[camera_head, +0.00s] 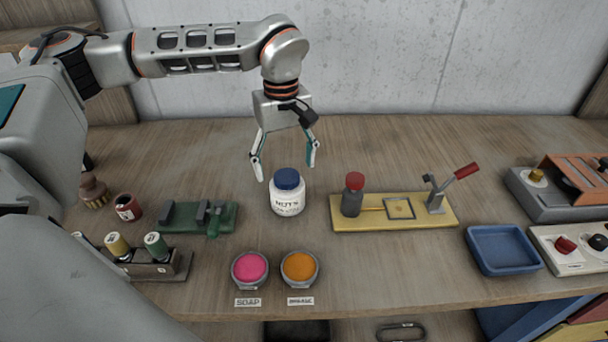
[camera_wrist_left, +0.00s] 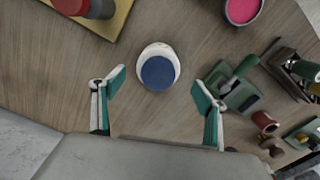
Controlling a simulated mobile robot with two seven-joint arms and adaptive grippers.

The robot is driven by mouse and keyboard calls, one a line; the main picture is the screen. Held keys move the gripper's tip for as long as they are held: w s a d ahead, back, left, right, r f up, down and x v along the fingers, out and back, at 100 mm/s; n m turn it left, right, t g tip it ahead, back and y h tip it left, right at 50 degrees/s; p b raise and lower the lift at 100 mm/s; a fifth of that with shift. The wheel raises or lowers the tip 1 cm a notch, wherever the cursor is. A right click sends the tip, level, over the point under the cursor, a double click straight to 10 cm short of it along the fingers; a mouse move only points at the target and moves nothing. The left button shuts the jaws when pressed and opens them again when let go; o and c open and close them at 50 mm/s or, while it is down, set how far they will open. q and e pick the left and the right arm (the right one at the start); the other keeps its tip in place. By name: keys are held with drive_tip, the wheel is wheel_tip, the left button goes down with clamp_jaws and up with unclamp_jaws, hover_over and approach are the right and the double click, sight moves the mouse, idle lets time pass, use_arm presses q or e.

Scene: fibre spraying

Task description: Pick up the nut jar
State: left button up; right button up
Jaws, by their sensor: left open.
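The nut jar (camera_head: 287,195) is white with a blue lid and the label "NUTS". It stands upright on the wooden table, near the middle. My left gripper (camera_head: 286,172) is open and points down, above and just behind the jar. In the left wrist view the jar (camera_wrist_left: 158,68) shows from above, lid towards the camera. It lies ahead of the two spread fingertips of the gripper (camera_wrist_left: 159,82), roughly centred between them, and neither finger visibly touches it. My right gripper is not in view.
A yellow board (camera_head: 393,212) with a red-capped bottle and lever is right of the jar. A green fixture (camera_head: 199,217) is left. Pink (camera_head: 250,268) and orange (camera_head: 299,267) bowls stand in front. A blue tray (camera_head: 502,250) is further right. The table behind is clear.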

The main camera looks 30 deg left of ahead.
sight(286, 177)
use_arm(q)
drive_tip(key=shift+w+f, duration=0.1)
drive_tip(key=shift+w, duration=0.1)
drive_tip(key=shift+w+f, duration=0.1)
drive_tip(key=shift+f, duration=0.2)
drive_tip(key=shift+s+f, duration=0.25)
drive_tip(key=shift+f, duration=0.95)
wheel_tip(286, 177, down, 4)
drive_tip(key=shift+r, duration=0.25)
drive_tip(key=shift+w+f, duration=0.1)
drive_tip(key=shift+f, duration=0.4)
drive_tip(key=c, duration=1.3)
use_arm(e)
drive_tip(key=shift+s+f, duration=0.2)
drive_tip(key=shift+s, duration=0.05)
